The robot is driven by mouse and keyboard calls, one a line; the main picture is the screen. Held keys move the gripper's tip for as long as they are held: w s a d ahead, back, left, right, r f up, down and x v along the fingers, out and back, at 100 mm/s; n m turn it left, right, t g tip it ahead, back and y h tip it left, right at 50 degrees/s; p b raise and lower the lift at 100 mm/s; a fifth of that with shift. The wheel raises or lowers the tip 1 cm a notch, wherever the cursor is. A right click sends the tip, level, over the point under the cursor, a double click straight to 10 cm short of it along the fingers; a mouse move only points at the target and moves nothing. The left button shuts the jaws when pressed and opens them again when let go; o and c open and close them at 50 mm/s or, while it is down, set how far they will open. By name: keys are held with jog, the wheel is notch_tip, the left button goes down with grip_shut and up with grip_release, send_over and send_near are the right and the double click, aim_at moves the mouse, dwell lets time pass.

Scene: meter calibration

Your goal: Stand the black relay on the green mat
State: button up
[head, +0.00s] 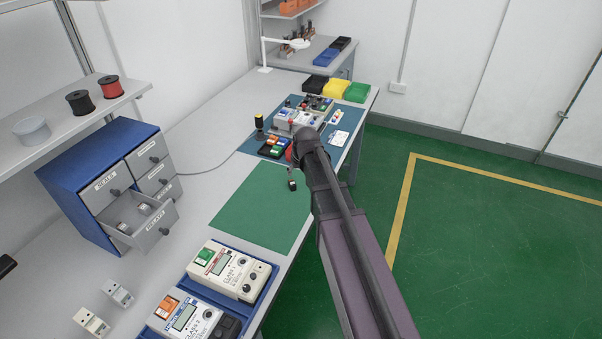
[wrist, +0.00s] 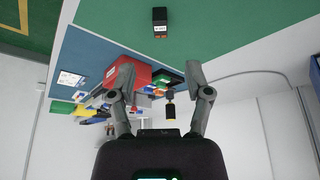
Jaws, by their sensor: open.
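The black relay (head: 292,185) is on the green mat (head: 252,212), near the mat's right edge. It appears to stand upright. In the wrist view the relay (wrist: 160,23) shows a dark body with a white label and an orange end, against the mat (wrist: 225,22). My gripper (wrist: 157,75) is open with nothing between its fingers, and the relay lies apart from the fingertips. In the head view my gripper is partly hidden by my arm, just behind the relay.
Two meters (head: 226,270) sit in blue trays in front of the mat. A blue mat (head: 341,152) with instruments and a red box (wrist: 130,75) lies behind. A drawer cabinet (head: 95,172) with an open drawer stands at left. Most of the green mat is clear.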

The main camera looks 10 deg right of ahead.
jog(key=s+f+m+g, duration=0.1)
jog(key=s+g, duration=0.3)
jog(key=s, duration=1.9)
jog(key=shift+a+f+m+h, duration=0.2)
jog(key=shift+f+m+h, duration=0.1)
jog(key=shift+m, duration=0.1)
